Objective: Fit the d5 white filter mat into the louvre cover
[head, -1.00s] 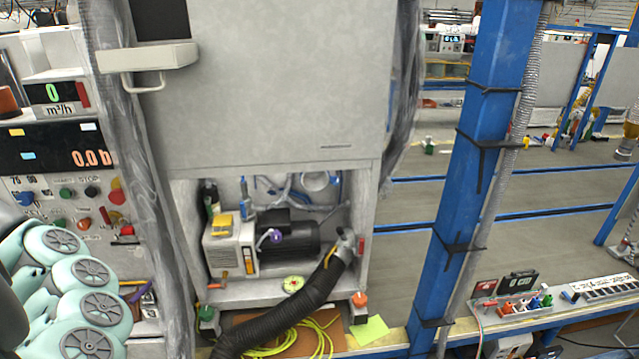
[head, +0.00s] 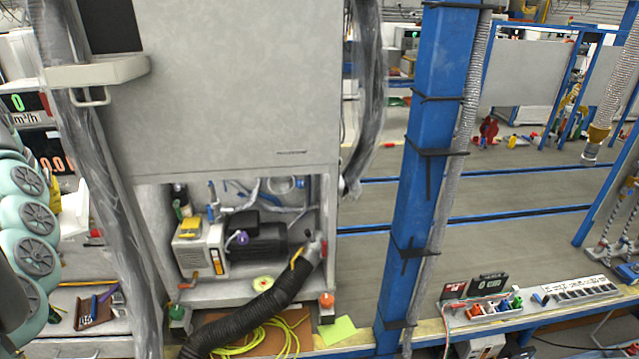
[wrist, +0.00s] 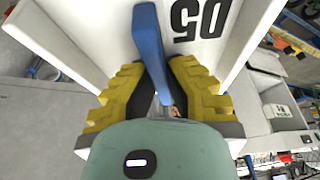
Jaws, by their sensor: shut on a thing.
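The white filter mat (wrist: 110,28) fills the upper part of the wrist view, with black "D5" lettering upside down on its face. A blue strip (wrist: 149,38) runs down its middle to the fingers. My gripper (wrist: 153,88) has yellow ribbed fingers and is shut on the mat at this blue strip. The gripper and mat do not show in the head view. I cannot make out the louvre cover in either view.
A grey cabinet (head: 230,80) with an open lower bay holds a motor (head: 255,240). A blue post (head: 430,150) stands to the right, beside a bench with a socket strip (head: 580,289). Open floor lies behind it.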

